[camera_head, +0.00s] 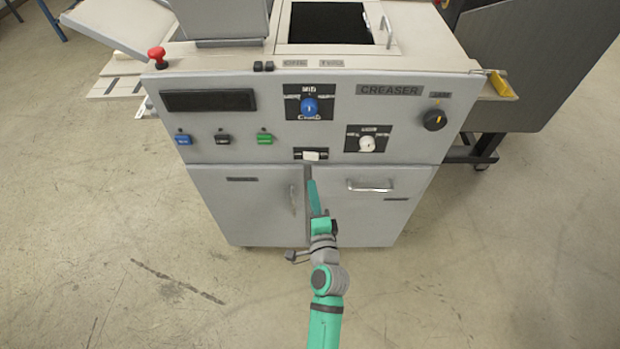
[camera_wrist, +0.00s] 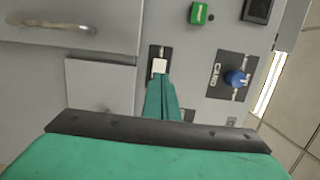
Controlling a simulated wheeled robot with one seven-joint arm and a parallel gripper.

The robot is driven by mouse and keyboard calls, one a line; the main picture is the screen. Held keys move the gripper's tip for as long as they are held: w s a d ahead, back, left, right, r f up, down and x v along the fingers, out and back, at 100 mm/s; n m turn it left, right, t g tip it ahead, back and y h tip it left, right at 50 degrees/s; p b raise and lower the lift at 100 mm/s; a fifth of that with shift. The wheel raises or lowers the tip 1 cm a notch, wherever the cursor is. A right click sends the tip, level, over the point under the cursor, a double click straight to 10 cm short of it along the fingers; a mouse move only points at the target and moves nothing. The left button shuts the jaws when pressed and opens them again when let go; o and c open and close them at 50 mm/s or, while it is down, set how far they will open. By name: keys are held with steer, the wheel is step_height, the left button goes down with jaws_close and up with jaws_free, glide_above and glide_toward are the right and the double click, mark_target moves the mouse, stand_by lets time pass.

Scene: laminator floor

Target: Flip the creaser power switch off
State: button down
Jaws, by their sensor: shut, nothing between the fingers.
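The grey creaser (camera_head: 255,125) stands in front of me, with a "CREASER" label at the upper right of its panel. A small white switch (camera_head: 311,155) on a dark plate sits low in the middle of the panel; its label is too small to read. The wrist view shows the white switch (camera_wrist: 159,66) just beyond my fingertips. My gripper (camera_head: 311,181) is shut and empty, pointing at the panel just below the switch. In the wrist view my gripper (camera_wrist: 161,79) overlaps the plate's edge; I cannot tell whether it touches the switch.
A blue knob (camera_head: 309,107), a white knob (camera_head: 367,144) and a black knob (camera_head: 434,120) surround the switch. Blue, black and green buttons (camera_head: 264,139) are to the left. A red emergency knob (camera_head: 157,56) tops the left corner. A door handle (camera_head: 370,186) protrudes lower right.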

steer(key=shift+s+d, duration=0.15)
steer(key=shift+s, duration=0.6)
steer(key=s+f+n+g+h, duration=0.1)
steer(key=s+f+n, duration=0.2)
steer(key=s, duration=0.7)
steer(key=s+f+n+g+h, duration=0.1)
steer(key=s+f+n+h, duration=0.2)
steer(key=s, duration=0.6)
steer(key=s+r+n, duration=0.2)
steer(key=s+n, duration=0.3)
steer(key=s, duration=0.4)
steer(key=s+a+r+n+y, duration=0.1)
steer(key=s+r+n, duration=0.2)
steer(key=s, duration=0.6)
steer(key=shift+r+n, duration=0.15)
steer(key=shift+n, duration=0.95)
steer(key=shift+s, duration=0.1)
